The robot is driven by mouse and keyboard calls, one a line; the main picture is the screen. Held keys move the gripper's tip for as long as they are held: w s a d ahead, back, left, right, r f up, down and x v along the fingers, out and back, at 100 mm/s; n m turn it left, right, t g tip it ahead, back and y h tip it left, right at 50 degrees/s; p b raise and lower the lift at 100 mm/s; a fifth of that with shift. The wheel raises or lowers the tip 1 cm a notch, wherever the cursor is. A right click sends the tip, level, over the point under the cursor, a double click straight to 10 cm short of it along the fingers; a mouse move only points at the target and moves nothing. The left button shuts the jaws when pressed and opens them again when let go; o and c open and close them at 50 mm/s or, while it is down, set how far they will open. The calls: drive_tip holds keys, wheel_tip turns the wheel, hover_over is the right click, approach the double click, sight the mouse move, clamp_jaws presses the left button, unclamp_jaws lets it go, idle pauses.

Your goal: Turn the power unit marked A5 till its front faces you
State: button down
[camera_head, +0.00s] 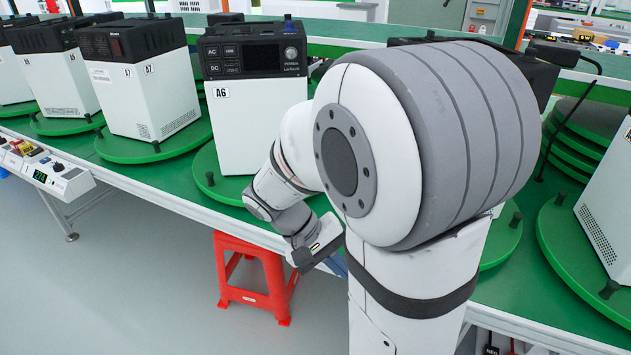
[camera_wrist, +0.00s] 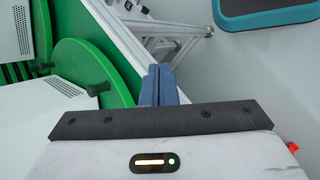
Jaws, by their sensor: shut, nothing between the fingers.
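No mark A5 is readable in either view. My gripper (camera_head: 335,264) is low, in front of the table edge, apart from the units. In the wrist view its blue fingers (camera_wrist: 159,75) are together and empty, beside green turntables (camera_wrist: 110,75) with black knobs.
The unit marked A7 (camera_head: 145,85) and others stand farther left on turntables. Another white unit (camera_head: 610,205) stands at the right edge. A red stool (camera_head: 250,252) is on the floor under the table. A small control box (camera_head: 62,178) sits at the left table edge.

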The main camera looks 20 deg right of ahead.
drive_tip(key=w+d+h, duration=0.1)
drive_tip(key=w+h, duration=0.2)
drive_tip(key=w+d+f+h, duration=0.1)
drive_tip(key=w+d+h, duration=0.1)
drive_tip(key=w+h, duration=0.2)
drive_tip(key=w+d+m+h, duration=0.1)
drive_tip(key=w+h, duration=0.2)
drive_tip(key=w, duration=0.1)
drive_tip(key=shift+w+d+f+g+h, duration=0.25)
drive_tip(key=shift+d+f+g+h, duration=0.05)
drive_tip(key=shift+d+f+h, duration=0.1)
drive_tip(key=shift+d, duration=0.1)
drive_tip(key=x, duration=0.9)
drive_tip(key=shift+w+d, duration=0.1)
drive_tip(key=shift+d, duration=0.05)
drive_tip(key=s, duration=0.3)
drive_tip(key=shift+s+d+r, duration=0.1)
drive_tip(key=shift+d, duration=0.1)
drive_tip(key=shift+s, duration=0.4)
